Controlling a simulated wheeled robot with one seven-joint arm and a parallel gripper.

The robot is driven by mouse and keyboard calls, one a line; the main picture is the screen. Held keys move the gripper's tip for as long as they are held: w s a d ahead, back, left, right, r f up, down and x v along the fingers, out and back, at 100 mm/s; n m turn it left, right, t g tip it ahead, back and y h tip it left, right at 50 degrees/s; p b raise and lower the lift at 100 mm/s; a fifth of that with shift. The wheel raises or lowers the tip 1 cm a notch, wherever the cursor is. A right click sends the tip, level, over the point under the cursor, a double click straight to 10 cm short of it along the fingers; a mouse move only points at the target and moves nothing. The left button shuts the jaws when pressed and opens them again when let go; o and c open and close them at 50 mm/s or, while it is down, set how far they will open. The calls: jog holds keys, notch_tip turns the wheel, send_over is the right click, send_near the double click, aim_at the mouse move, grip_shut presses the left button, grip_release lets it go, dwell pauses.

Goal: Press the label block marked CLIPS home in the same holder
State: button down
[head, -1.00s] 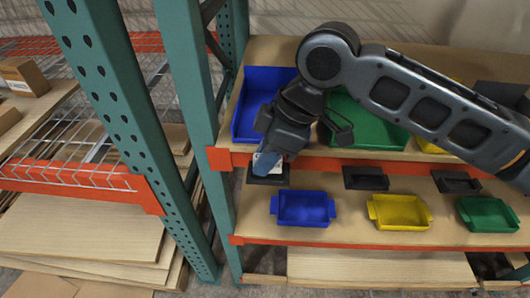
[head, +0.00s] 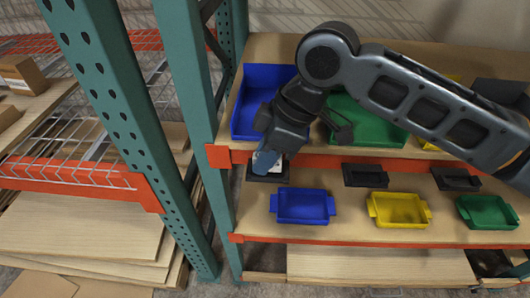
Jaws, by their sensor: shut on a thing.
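My gripper (head: 267,158) points down at the left end of the orange shelf beam and is shut on a white label block (head: 266,164). Dark marks show on the block, but I cannot read them. The block is at the leftmost black holder (head: 257,176), above the small blue tray. The gripper and block cover part of this holder, so I cannot tell how deep the block sits. Two more black holders, a middle one (head: 365,175) and a right one (head: 455,179), show no block in them.
Small blue (head: 303,207), yellow (head: 400,210) and green (head: 487,214) trays stand on the lower shelf. Larger blue (head: 250,118) and green (head: 375,131) bins stand on the upper shelf behind my arm. A green rack post (head: 195,110) rises close at the left.

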jog(key=shift+f+b, duration=0.3)
jog(key=shift+f, duration=0.35)
dwell(0.9)
jog(key=c, duration=0.9)
grip_release()
jog(key=shift+d, duration=0.1)
jog(key=shift+w+d+r, duration=0.1)
jog(key=shift+w+r, duration=0.05)
jog(key=shift+r, duration=0.15)
jog(key=v, duration=0.3)
jog(key=b+v, duration=0.1)
jog(key=v, duration=0.3)
jog(key=shift+s+r, duration=0.15)
jog(key=shift+s, duration=0.1)
